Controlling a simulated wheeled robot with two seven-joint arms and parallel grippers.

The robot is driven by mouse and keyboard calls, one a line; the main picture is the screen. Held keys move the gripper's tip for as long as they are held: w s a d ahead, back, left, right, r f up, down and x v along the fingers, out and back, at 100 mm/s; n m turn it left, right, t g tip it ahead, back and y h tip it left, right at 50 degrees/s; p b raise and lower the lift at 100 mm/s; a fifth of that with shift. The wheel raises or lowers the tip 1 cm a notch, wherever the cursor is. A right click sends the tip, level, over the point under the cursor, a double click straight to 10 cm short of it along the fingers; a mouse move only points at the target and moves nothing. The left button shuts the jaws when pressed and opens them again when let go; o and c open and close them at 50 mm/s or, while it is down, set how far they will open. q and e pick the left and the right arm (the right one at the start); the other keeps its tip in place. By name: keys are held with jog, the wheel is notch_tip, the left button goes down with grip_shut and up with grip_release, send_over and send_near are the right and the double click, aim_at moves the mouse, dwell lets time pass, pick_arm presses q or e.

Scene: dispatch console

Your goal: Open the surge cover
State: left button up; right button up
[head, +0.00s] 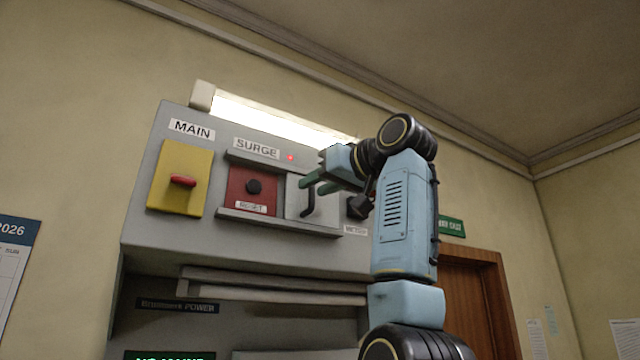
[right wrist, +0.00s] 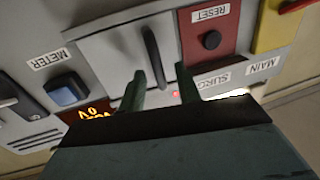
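The surge cover (head: 325,214) is a light grey sliding panel between two rails under the SURGE label. It stands to the right of the red reset plate (head: 240,190), whose dark button shows uncovered. The cover's black bar handle (head: 308,205) is upright. In the right wrist view, the cover (right wrist: 112,58) and handle (right wrist: 153,55) lie just ahead of the fingers. My right gripper (head: 314,185) is open at the handle's upper end. In the wrist view its fingertips (right wrist: 161,80) are on either side of the handle's end; I cannot tell whether they touch it. My left gripper is not in view.
Left of the reset plate is the yellow MAIN plate (head: 170,198) with a red switch. A blue METER button (right wrist: 65,92) and an orange display (right wrist: 92,113) are beside the cover. A lit lamp (head: 270,118) runs along the console top. A ledge (head: 270,282) juts out below.

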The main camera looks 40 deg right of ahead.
jog(key=s+b, duration=0.4)
jog(key=s, duration=0.9)
jog(key=shift+s, duration=0.3)
jog(key=shift+a, duration=0.15)
